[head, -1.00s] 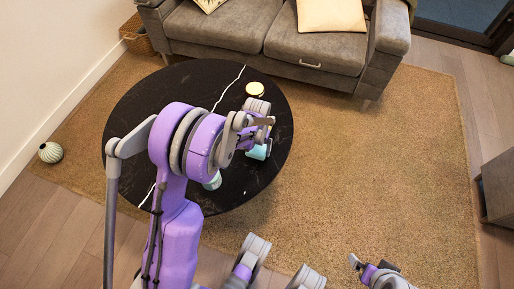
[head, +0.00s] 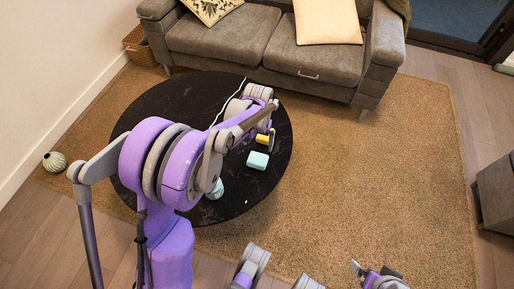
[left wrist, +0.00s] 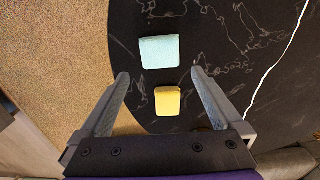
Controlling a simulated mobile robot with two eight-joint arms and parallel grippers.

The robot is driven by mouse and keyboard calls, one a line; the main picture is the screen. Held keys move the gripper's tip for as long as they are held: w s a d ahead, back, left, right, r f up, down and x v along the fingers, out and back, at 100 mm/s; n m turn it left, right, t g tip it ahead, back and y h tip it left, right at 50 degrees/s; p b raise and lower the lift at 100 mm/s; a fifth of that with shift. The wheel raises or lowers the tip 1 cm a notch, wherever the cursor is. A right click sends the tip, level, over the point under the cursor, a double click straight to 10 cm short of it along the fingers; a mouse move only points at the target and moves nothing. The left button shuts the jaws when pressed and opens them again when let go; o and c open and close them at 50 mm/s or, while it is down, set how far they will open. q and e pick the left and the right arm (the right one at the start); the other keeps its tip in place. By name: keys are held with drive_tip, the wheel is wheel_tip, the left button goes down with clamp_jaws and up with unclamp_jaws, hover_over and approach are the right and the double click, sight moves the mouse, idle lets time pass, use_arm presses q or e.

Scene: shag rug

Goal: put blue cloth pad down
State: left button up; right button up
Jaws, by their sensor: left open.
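The blue cloth pad (head: 257,160) is a small light blue block lying flat on the black round table (head: 240,203), near its right edge. It also shows in the left wrist view (left wrist: 160,51), ahead of the fingertips and touched by neither. My left gripper (left wrist: 158,76) is open and empty above the table, with a yellow block (left wrist: 168,100) between its fingers in the picture. In the head view my left gripper (head: 270,138) is partly hidden by its wrist. My right gripper (head: 372,268) is low at the bottom right, away from the table; its jaws are unclear.
The yellow block (head: 262,139) lies close behind the pad. A pale teal cup-like object (head: 215,190) stands on the table, partly behind my left arm. A grey sofa (head: 330,60) stands behind the table. The rug (head: 390,170) to the right is clear.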

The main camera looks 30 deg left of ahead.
use_arm(q)
drive_tip(key=s+d+r+m+t, duration=0.1)
drive_tip(key=s+d+r+t, duration=0.1)
drive_tip(key=s+d+r, duration=0.55)
drive_tip(key=s+d+m+t, duration=0.1)
drive_tip(key=s+d+t, duration=0.1)
drive_tip(key=s, duration=1.3)
drive_tip(key=shift+d+r+m, duration=0.3)
drive_tip(key=shift+d, duration=0.1)
